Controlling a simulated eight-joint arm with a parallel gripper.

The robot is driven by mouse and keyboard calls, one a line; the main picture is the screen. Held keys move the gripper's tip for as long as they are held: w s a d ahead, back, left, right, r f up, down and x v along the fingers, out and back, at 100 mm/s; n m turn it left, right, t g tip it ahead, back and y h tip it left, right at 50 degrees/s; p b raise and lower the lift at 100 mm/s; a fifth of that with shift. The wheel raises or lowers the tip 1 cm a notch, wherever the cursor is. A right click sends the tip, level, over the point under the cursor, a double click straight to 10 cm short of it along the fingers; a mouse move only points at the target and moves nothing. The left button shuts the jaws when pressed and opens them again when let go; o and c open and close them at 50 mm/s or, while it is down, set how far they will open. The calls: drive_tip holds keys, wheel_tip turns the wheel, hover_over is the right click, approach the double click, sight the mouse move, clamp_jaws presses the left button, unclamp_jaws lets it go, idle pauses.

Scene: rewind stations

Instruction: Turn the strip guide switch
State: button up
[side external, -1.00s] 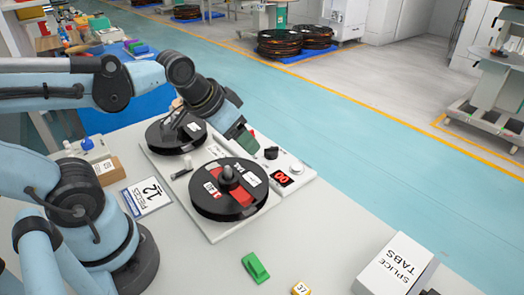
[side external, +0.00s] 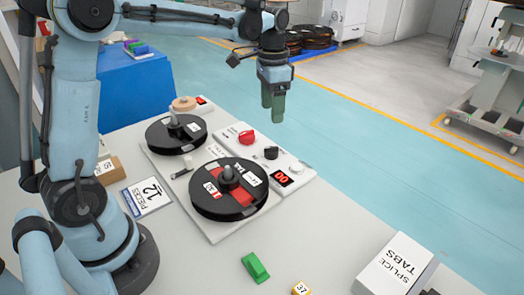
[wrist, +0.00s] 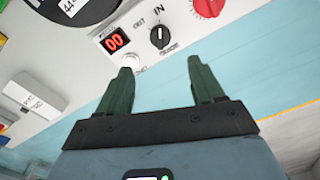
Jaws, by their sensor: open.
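The black switch knob (side external: 271,153) sits on the white control panel, between a red knob (side external: 247,137) and a red display (side external: 282,178). In the wrist view the black knob (wrist: 160,38) has the words OUT and IN beside it; I cannot tell surely which one it points to. My gripper (side external: 272,114) hangs fingers down, above the panel and apart from it. In the wrist view my gripper (wrist: 161,72) is open with nothing between its green fingers.
A white button (wrist: 134,62) is by the display. Two black reels (side external: 176,134) (side external: 230,190) lie on the white plate beside the panel. Space around the raised gripper is clear.

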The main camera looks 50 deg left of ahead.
sight(271, 147)
wheel_tip(271, 147, down, 12)
drive_tip(key=shift+f, duration=0.1)
idle(0.5)
drive_tip(key=c, duration=1.1)
